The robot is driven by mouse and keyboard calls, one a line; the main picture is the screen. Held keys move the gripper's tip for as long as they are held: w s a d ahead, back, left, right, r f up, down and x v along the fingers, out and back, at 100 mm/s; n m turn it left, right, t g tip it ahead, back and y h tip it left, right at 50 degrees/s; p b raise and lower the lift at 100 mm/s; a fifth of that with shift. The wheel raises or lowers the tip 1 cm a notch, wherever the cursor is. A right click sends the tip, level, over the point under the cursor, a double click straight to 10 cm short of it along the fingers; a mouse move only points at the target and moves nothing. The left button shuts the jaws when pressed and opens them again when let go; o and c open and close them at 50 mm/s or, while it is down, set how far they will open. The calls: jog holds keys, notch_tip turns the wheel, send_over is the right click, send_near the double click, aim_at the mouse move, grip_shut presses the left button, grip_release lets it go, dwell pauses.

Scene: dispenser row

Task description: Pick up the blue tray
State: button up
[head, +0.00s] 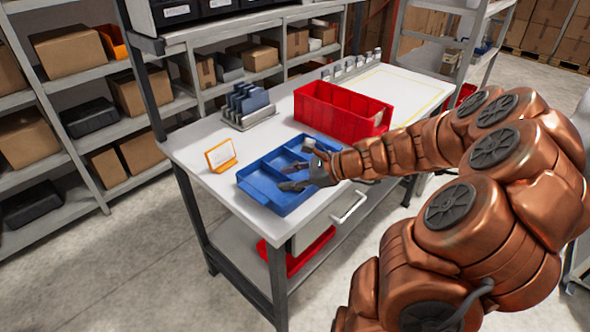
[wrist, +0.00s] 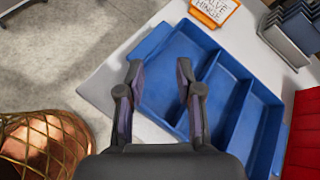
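The blue tray (head: 262,190) is shallow, with dividers making three compartments, and it lies on the white tabletop near the table's front edge. It fills much of the wrist view (wrist: 174,48). My gripper (head: 287,176) is open, with its fingers apart and nothing held between them. In the wrist view my gripper (wrist: 158,76) has its fingers over one end of the tray, and part of the tray shows between them. I cannot tell whether the fingers touch the tray. My gripper hides part of the tray in the head view.
A red bin (head: 340,112) stands right behind the tray. An orange-framed sign (head: 221,155) stands to its left, and a grey rack with blue-grey plates (head: 246,106) is behind. A drawer handle (head: 349,208) sticks out below the table's front edge. Shelves with boxes are behind.

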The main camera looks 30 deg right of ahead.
jog(key=s+d+f+m+t+h, duration=0.1)
jog(key=d+f+m+t+h, duration=0.1)
jog(key=d+m, duration=0.45)
jog(key=s+d+f+m+t+h, duration=0.1)
jog(key=d+m+h, duration=0.15)
jog(key=d, duration=0.75)
jog(key=shift+t, duration=0.3)
jog(key=shift+p+x, duration=1.15)
jog(key=shift+x, duration=3.7)
jog(key=shift+w+f, duration=0.3)
jog(key=shift+w, duration=0.2)
jog(key=shift+w+f, duration=0.25)
jog(key=shift+w, duration=0.25)
grip_shut()
